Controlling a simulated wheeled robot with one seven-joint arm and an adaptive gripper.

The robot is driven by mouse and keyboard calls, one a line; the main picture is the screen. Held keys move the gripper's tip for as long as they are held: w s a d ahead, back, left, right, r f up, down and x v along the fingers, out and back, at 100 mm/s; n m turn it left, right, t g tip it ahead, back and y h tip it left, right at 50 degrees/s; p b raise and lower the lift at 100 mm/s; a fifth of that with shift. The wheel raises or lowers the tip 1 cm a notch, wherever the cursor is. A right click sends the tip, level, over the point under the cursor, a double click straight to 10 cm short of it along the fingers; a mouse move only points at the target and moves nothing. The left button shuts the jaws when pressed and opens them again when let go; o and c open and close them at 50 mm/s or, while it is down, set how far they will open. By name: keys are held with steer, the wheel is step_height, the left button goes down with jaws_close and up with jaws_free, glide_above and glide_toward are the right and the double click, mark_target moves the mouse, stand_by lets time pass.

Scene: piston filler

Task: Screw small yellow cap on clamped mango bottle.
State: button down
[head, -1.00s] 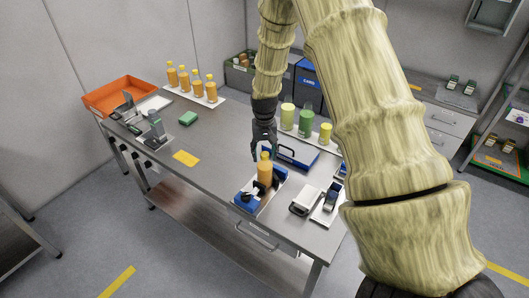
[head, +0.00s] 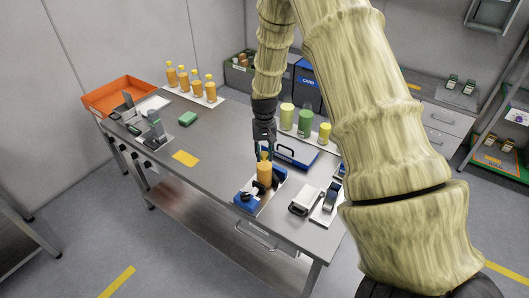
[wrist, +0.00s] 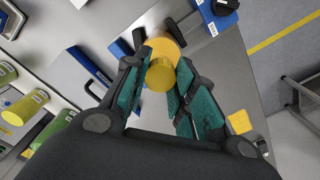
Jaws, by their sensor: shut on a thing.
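The mango bottle (head: 264,174) is orange and stands upright in the blue clamp (head: 246,197) near the table's front edge. My gripper (head: 264,153) is directly above it, pointing down. In the wrist view, my gripper (wrist: 161,84) has its teal-padded fingers on both sides of the small yellow cap (wrist: 160,74) and is shut on it. The orange bottle (wrist: 166,46) shows just behind the cap, in line with it. The cap is at the bottle's mouth; I cannot tell how far its thread is engaged.
A blue case (head: 296,153) lies behind the clamp, with green and yellow containers (head: 305,122) beyond it. Grey devices (head: 306,200) stand to the right. Capped orange bottles (head: 197,87) stand at the back left.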

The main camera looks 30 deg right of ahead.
steer(key=m, duration=1)
steer(key=shift+m, duration=0.3)
steer(key=m, duration=0.3)
steer(key=shift+m, duration=0.4)
steer(key=c, duration=1.1)
jaws_free()
steer(key=n, duration=0.3)
steer(key=shift+n, duration=0.4)
steer(key=n, duration=1.1)
